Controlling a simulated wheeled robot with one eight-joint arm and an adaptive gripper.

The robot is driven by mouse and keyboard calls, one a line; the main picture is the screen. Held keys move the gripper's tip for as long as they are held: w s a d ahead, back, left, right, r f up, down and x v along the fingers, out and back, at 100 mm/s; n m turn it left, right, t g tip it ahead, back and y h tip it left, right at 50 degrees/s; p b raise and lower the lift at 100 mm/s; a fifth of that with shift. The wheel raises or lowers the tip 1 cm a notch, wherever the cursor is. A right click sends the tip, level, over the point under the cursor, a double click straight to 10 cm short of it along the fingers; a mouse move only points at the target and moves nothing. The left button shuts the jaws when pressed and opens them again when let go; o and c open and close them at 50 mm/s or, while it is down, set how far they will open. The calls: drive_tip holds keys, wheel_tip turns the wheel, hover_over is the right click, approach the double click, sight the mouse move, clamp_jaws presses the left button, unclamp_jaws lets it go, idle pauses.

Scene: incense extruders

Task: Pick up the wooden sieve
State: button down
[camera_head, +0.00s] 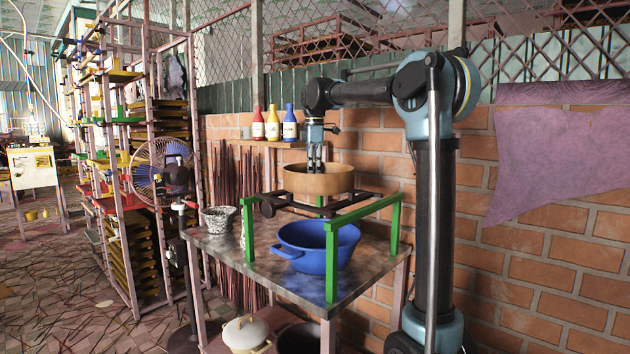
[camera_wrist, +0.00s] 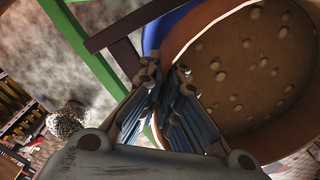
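The wooden sieve (camera_head: 320,182) is a round, tan, shallow drum on the dark rack above the metal table. In the wrist view the sieve (camera_wrist: 245,85) fills the right side, and its inner floor shows pale spots. My gripper (camera_head: 316,166) points down at the sieve's rim. In the wrist view my gripper (camera_wrist: 166,73) has its two fingers a little apart, with the left rim of the sieve between or just behind them. I see no clear contact on both sides. The sieve looks level.
A blue pot (camera_head: 318,247) stands below the rack between green posts (camera_head: 332,262). A speckled bowl (camera_head: 219,219) sits at the table's left. Coloured bottles (camera_head: 273,123) stand on a shelf behind. A fan (camera_head: 163,172) is at the left and a brick wall (camera_head: 540,245) at the right.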

wheel_tip(320, 180, up, 16)
drive_tip(key=shift+f, duration=0.2)
